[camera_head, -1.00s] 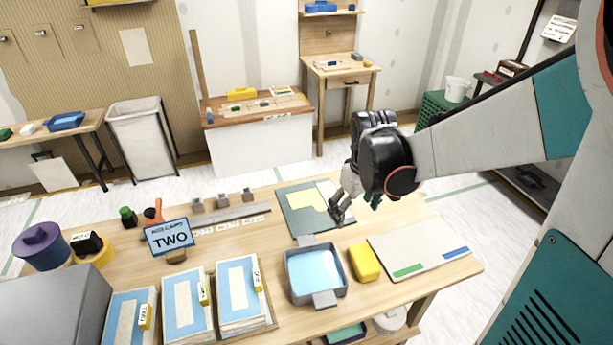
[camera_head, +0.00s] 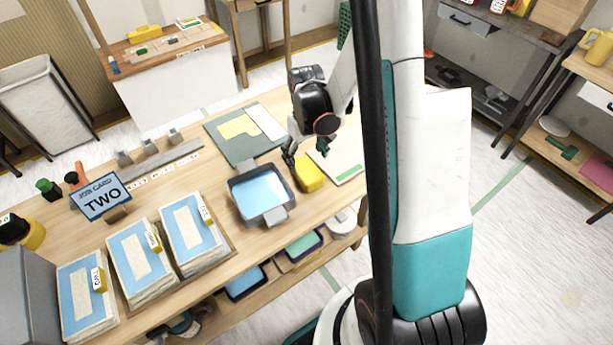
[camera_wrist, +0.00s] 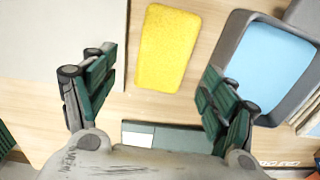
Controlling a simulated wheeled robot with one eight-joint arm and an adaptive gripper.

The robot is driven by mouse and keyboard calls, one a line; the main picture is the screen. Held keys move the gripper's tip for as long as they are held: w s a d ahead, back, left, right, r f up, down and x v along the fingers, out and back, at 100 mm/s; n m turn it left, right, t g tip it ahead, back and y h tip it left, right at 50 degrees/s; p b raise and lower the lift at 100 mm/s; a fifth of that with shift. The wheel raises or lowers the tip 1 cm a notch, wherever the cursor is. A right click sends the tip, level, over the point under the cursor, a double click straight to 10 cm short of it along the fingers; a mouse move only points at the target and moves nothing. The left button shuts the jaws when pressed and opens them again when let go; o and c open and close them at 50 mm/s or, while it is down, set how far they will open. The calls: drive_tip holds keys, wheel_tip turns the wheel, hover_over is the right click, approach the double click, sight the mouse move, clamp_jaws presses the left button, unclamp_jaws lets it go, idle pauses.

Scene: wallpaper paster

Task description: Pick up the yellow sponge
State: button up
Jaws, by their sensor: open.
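The yellow sponge (camera_head: 309,174) lies on the wooden table, between the grey tray of blue liquid and the pale board. It also shows in the wrist view (camera_wrist: 167,48), ahead of and between my fingers. My gripper (camera_head: 307,148) is open and empty, close above the far side of the sponge. In the wrist view my gripper (camera_wrist: 150,95) has its two green-padded fingers wide apart, with bare table between them. The sponge appears apart from both fingers.
The grey tray (camera_head: 235,205) stands just left of the sponge. A pale board (camera_head: 348,160) with a green strip lies to its right, partly behind my arm. A green mat (camera_head: 230,150) lies behind. Paper stacks (camera_head: 140,255) and a job card sign (camera_head: 100,196) are further left.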

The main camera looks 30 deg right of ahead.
sight(307, 169)
drive_tip(key=shift+s+a+f+b, duration=0.15)
drive_tip(key=shift+f+b, duration=0.55)
drive_tip(key=shift+f, duration=0.75)
drive_tip(key=shift+s+f+b, duration=0.25)
drive_tip(key=shift+f+b, duration=0.45)
drive_tip(key=shift+f, duration=0.75)
drive_tip(key=shift+c, duration=0.5)
drive_tip(key=c, duration=1)
